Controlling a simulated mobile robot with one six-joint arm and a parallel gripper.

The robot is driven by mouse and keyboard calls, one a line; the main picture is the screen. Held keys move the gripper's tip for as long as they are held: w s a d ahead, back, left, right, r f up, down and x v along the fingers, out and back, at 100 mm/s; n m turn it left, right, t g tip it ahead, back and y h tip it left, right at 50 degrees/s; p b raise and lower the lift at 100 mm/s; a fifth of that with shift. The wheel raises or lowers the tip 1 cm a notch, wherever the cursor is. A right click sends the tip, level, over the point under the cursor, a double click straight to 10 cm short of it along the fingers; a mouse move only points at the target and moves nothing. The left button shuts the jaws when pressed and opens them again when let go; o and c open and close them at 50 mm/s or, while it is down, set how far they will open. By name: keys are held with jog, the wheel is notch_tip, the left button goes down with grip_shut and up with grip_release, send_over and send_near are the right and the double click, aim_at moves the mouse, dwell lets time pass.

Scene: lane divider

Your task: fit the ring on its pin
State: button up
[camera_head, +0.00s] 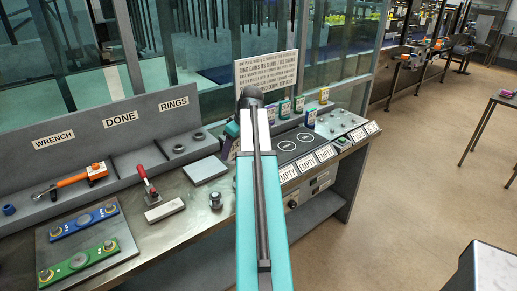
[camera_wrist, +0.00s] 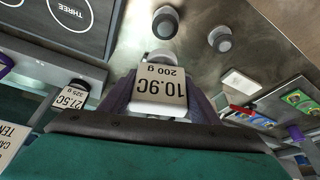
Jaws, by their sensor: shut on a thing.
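In the wrist view my gripper (camera_wrist: 160,76) has purple-grey fingers on both sides of a white block (camera_wrist: 160,90) lettered "10.9C 200 g". It is shut on this block as far as I can tell. A round steel piece (camera_wrist: 159,58) shows just beyond the block; I cannot tell whether they touch. Two round steel pieces (camera_wrist: 165,22) (camera_wrist: 219,38) stand apart on the bench. In the head view the arm hides my gripper. Dark rings (camera_head: 179,149) (camera_head: 198,135) lie under the "RINGS" sign. A steel piece (camera_head: 215,200) stands on the bench. I cannot tell which is the ring's pin.
Blue (camera_head: 84,221) and green (camera_head: 80,260) plates lie at far left. Labelled cartons (camera_head: 285,108) stand at the back, behind a circle-marked panel (camera_head: 285,147).

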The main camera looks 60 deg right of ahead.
jog(key=w+a+r+n, duration=0.1)
jog(key=w+a, duration=0.4)
jog(key=a, duration=0.3)
jog(key=w+a+n+y, duration=0.1)
jog(key=w+a, duration=0.3)
jog(key=a, duration=0.5)
jog(key=w+a+r+n, duration=0.1)
jog(key=w+a+n, duration=0.1)
jog(key=w+a, duration=0.45)
jog(key=s+a+r+m+h, duration=0.1)
jog(key=a+m, duration=0.3)
jog(key=a, duration=2.3)
jog(key=shift+s+a, duration=0.35)
jog(key=shift+s, duration=0.25)
jog(key=shift+r, duration=0.1)
jog(key=shift+a, duration=0.15)
